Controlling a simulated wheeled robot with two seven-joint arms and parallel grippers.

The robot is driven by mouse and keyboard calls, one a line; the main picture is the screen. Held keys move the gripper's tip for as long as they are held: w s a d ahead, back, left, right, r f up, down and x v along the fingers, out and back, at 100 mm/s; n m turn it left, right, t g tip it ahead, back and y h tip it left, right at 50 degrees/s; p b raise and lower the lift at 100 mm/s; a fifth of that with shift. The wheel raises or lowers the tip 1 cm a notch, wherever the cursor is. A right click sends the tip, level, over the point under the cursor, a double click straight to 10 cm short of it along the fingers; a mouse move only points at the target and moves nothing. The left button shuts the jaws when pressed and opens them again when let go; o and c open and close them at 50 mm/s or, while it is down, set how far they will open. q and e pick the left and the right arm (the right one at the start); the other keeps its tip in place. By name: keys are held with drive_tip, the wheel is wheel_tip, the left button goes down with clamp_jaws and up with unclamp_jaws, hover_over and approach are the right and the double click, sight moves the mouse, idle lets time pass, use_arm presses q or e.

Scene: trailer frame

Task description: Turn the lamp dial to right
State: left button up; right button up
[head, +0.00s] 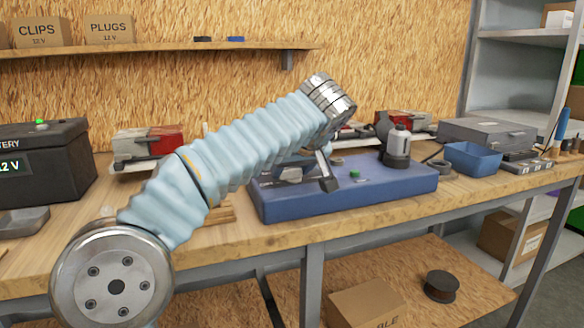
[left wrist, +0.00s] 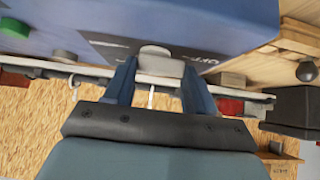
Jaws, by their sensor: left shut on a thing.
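A blue box (head: 400,183) stands on the workbench, with a green button (head: 355,173) on its top. In the left wrist view a light grey dial (left wrist: 155,52) sits on the box's dark label plate, beside partly readable white lettering (left wrist: 197,67). My left gripper (left wrist: 156,70) is shut on the dial, one finger on each side of it. In the head view my left gripper (head: 326,180) is low over the box, and my arm hides part of the box; I cannot make out the dial there. My right gripper is not in view.
A grey and white device (head: 397,145) stands on the box's back right. A blue bin (head: 472,159) and a grey case (head: 487,133) are further right. A black battery (head: 45,160) stands at the left. Bare bench top runs along the front edge.

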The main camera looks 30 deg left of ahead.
use_arm(q)
drive_tip(key=shift+s+a+m+t+h+b, duration=0.15)
drive_tip(key=shift+m+t+h+b, duration=0.35)
drive_tip(key=shift+m, duration=0.6)
drive_tip(key=shift+a+m+t+h, duration=0.15)
drive_tip(key=shift+m+t+h, duration=0.35)
drive_tip(key=shift+m+h, duration=0.3)
drive_tip(key=m+h, duration=0.1)
drive_tip(key=m, duration=0.1)
drive_tip(key=m+h, duration=0.2)
drive_tip(key=m+t+h+p, duration=0.1)
drive_tip(key=m, duration=0.1)
drive_tip(key=shift+w+a+r, duration=0.1)
drive_tip(key=shift+w+a, duration=0.2)
drive_tip(key=shift+a, duration=0.05)
drive_tip(key=m+h, duration=0.1)
drive_tip(key=m, duration=0.1)
drive_tip(key=m+h, duration=0.2)
drive_tip(key=m+g+h, duration=0.1)
drive_tip(key=shift+w+a+m, duration=0.2)
drive_tip(key=shift+w+m, duration=0.1)
drive_tip(key=shift+m, duration=0.1)
drive_tip(key=m+g+h, duration=0.1)
drive_tip(key=m, duration=0.1)
drive_tip(key=m+g+h, duration=0.1)
drive_tip(key=m, duration=0.1)
drive_tip(key=m+g+h, duration=0.1)
drive_tip(key=shift+w+m+h, duration=0.3)
drive_tip(key=shift+m+h, duration=0.1)
drive_tip(key=shift+g, duration=0.3)
